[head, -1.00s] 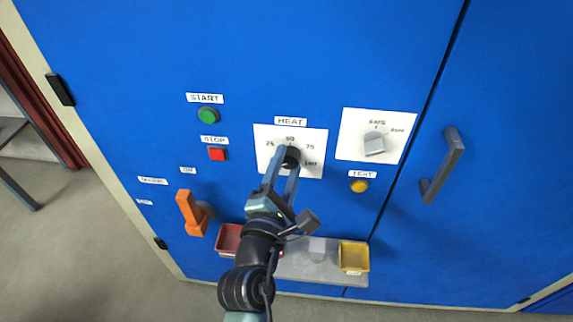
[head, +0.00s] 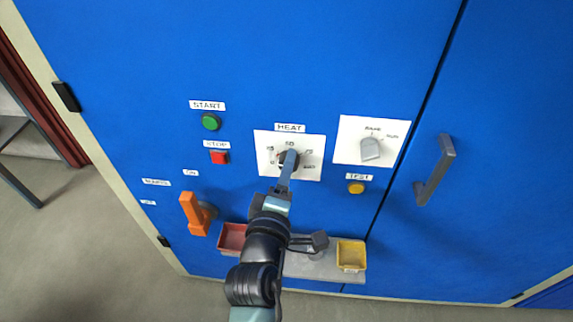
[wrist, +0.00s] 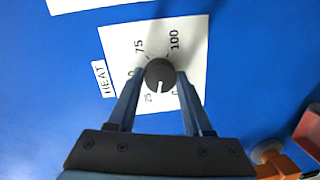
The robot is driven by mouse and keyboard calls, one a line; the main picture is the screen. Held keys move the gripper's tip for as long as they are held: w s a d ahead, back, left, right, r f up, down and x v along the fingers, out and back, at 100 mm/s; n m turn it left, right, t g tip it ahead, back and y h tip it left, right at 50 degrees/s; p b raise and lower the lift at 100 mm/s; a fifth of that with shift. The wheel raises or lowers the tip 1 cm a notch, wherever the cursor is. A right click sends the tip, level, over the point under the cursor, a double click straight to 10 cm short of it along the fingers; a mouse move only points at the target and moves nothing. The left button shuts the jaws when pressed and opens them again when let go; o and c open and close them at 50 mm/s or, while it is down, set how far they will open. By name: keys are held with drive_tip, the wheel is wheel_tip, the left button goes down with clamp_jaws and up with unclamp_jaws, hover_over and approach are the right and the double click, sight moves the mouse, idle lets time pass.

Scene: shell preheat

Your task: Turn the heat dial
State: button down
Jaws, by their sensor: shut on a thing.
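The heat dial is a round black knob with a white mark, on a white plate (head: 265,140) with numbers, under the HEAT label (head: 290,128) on the blue cabinet front. In the wrist view the knob (wrist: 160,73) sits between the two fingers of my gripper (wrist: 160,80), which are shut on its sides. The plate (wrist: 195,35) shows 75 and 100 above the knob; other numbers are partly hidden by the fingers. In the head view my gripper (head: 288,162) covers much of the dial.
To the left are a green START button (head: 210,122), a red STOP button (head: 219,157) and an orange handle (head: 195,213). To the right are a grey selector knob (head: 370,149), a yellow button (head: 356,188) and a door handle (head: 436,170). Red (head: 232,237) and yellow (head: 351,254) trays are below.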

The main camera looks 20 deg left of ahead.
drive_tip(key=shift+d+m+g+y+p, duration=0.15)
drive_tip(key=shift+m+y+p, duration=0.5)
drive_tip(key=shift+m, duration=2.6)
drive_tip(key=shift+a+m+g+y+p, duration=0.1)
drive_tip(key=shift+m+g+y+p, duration=0.35)
drive_tip(key=shift+m, duration=2.8)
drive_tip(key=shift+c, duration=1.6)
unclamp_jaws()
drive_tip(key=shift+d, duration=0.1)
drive_tip(key=v, duration=1.3)
drive_tip(key=shift+f, duration=0.3)
